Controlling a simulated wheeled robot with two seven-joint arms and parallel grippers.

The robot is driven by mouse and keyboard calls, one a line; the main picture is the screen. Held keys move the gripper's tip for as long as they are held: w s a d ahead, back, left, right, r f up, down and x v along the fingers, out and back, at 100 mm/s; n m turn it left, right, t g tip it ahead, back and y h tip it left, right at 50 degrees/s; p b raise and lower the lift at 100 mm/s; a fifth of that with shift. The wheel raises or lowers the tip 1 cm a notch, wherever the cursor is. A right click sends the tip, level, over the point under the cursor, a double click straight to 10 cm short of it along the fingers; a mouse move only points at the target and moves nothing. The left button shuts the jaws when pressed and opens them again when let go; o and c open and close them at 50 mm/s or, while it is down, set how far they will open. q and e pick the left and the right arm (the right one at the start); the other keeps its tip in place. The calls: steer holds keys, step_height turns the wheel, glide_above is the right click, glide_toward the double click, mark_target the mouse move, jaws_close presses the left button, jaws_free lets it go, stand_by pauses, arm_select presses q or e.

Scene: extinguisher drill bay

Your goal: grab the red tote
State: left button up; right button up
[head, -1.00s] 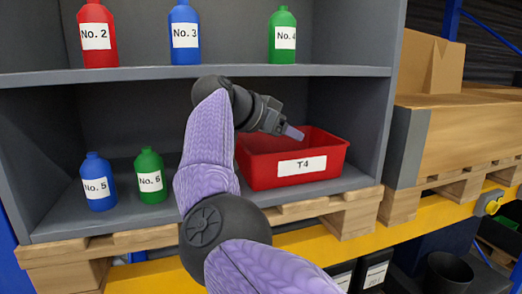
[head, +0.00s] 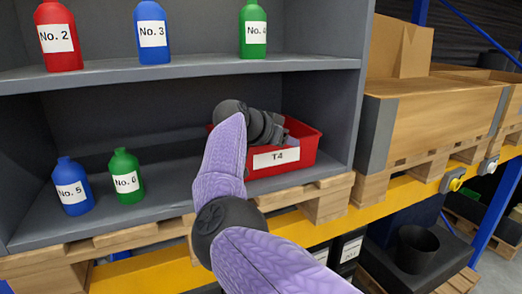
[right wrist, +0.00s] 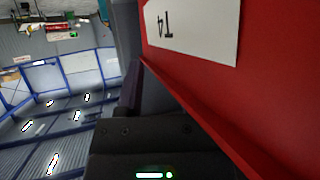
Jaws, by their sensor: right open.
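The red tote (head: 308,148) stands on the lower shelf, with a white label reading T4 on its front wall. My right gripper (head: 292,134) is open at the tote's right part and covers much of the tote's opening. I cannot tell whether it touches the tote. In the right wrist view, the tote's red wall (right wrist: 270,95) fills the right side close up, with the T4 label showing turned. Part of the dark gripper body (right wrist: 150,130) is at the bottom there. My left gripper is not in view.
A blue No. 5 bottle (head: 72,187) and a green No. 6 bottle (head: 127,177) stand left of the tote. The upper shelf (head: 200,71) holds several bottles. The cabinet's side wall (head: 350,95) is close on the tote's right. Cardboard boxes (head: 435,120) stand beyond it.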

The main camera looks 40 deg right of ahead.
jaws_close()
stand_by(1.2)
